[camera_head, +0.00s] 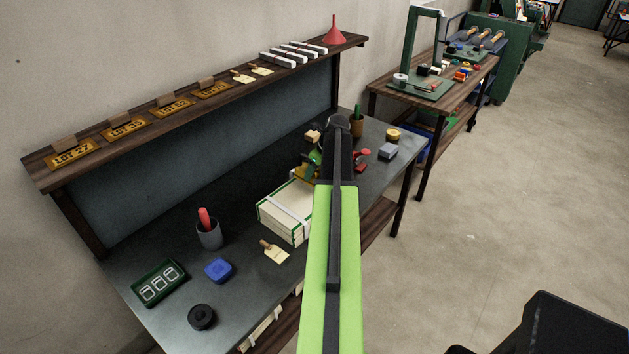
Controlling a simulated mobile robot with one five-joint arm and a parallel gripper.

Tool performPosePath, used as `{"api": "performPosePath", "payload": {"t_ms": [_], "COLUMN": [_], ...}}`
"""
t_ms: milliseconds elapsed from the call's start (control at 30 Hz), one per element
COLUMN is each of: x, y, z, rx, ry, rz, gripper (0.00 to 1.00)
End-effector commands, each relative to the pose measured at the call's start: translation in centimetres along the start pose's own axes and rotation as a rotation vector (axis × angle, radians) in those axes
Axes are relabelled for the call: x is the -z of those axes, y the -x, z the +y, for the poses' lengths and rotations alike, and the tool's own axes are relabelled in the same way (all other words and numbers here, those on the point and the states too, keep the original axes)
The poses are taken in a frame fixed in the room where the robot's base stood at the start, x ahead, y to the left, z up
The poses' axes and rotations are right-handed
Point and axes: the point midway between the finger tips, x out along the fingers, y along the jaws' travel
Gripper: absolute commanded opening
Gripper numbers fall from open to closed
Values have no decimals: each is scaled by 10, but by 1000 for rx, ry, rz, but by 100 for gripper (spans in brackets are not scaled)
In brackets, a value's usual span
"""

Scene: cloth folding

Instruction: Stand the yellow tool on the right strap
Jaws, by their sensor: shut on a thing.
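A cream box (283,222) with green edges lies on the dark bench. The yellow tool (302,172) shows as a small yellow piece just above the far right end of the box. My gripper (312,170) is at this piece and appears shut on it, though my arm hides most of the jaws. I cannot tell whether the tool touches the box or how upright it is.
A grey cup (208,234) with a red handle, a blue block (218,270), a black roll (201,316), a green display (159,283) and a tag (273,251) lie to the left.

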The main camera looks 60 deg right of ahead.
Motion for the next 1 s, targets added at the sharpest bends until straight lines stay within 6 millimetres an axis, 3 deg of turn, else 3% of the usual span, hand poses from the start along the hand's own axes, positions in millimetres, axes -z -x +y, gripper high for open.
{"api": "performPosePath", "payload": {"t_ms": [33, 167, 567, 600, 767, 1000], "x": [6, 13, 13, 13, 13, 13], "y": [-14, -31, -32, -32, -31, -31], "z": [0, 0, 0, 0, 0, 0], "rx": [0, 1, 1, 1, 1, 1], "ry": [0, 0, 1, 1, 1, 1], "rz": [-1, -2, -2, 0, 0, 0], "gripper": [0, 0, 0, 51, 71, 71]}}
